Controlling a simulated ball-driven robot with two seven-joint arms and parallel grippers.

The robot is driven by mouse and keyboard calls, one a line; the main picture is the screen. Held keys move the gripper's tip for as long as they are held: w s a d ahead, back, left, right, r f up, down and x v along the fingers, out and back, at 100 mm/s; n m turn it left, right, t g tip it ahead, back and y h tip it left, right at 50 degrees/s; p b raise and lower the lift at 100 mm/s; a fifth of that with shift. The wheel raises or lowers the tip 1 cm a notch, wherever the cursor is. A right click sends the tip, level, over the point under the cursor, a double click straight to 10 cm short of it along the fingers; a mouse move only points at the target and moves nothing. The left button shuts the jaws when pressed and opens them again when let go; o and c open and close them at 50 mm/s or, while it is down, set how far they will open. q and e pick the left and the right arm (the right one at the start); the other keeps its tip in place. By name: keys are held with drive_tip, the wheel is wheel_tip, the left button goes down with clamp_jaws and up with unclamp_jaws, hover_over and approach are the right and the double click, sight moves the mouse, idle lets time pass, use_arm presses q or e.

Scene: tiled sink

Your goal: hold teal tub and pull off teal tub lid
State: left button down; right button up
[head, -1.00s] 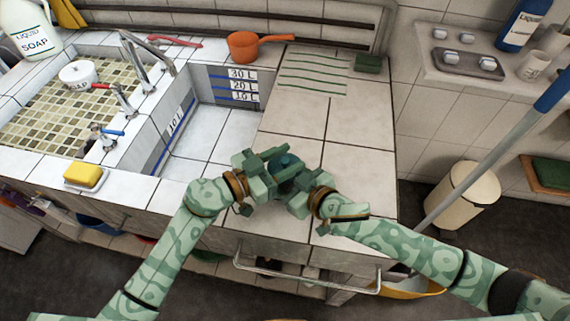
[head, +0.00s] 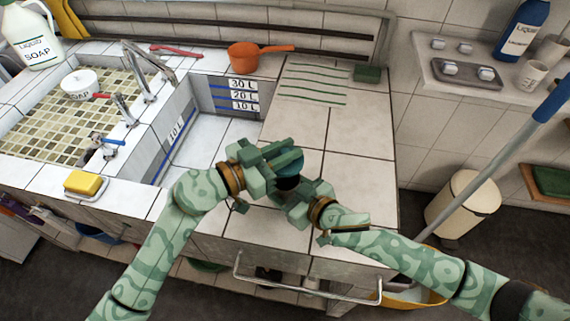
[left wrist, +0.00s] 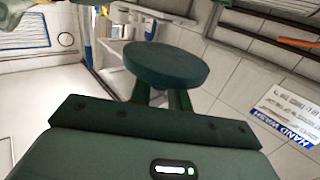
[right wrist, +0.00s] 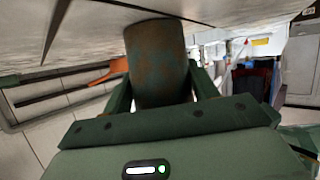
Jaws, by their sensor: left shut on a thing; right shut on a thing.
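The teal tub lid (head: 291,161) is a dark teal disc. It fills the middle of the left wrist view (left wrist: 165,64), tilted, between the fingers of my left gripper (head: 283,157), which is shut on it. The teal tub (head: 288,184) shows only as a dark patch just below the lid in the head view. In the right wrist view the tub (right wrist: 157,62) is a rust-mottled cylinder between the fingers of my right gripper (head: 298,192), which is shut on it. No tub body shows under the lid in the left wrist view. The grippers hide the join, so the exact gap is unclear.
The tiled counter (head: 345,130) is bare around the grippers. The sink basin (head: 190,130) opens to the left. An orange pan (head: 243,57) and green sponge (head: 367,74) stand at the back. A blue-tipped pole (head: 490,170) leans at the right.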

sight(285, 151)
use_arm(q)
wheel_tip(285, 151, up, 4)
drive_tip(key=shift+f, duration=0.2)
use_arm(e)
drive_tip(key=o, duration=1.1)
drive_tip(key=shift+o, duration=0.2)
drive_tip(key=shift+s, duration=0.1)
use_arm(q)
drive_tip(key=shift+s+f, duration=0.1)
use_arm(e)
drive_tip(key=v, duration=1.2)
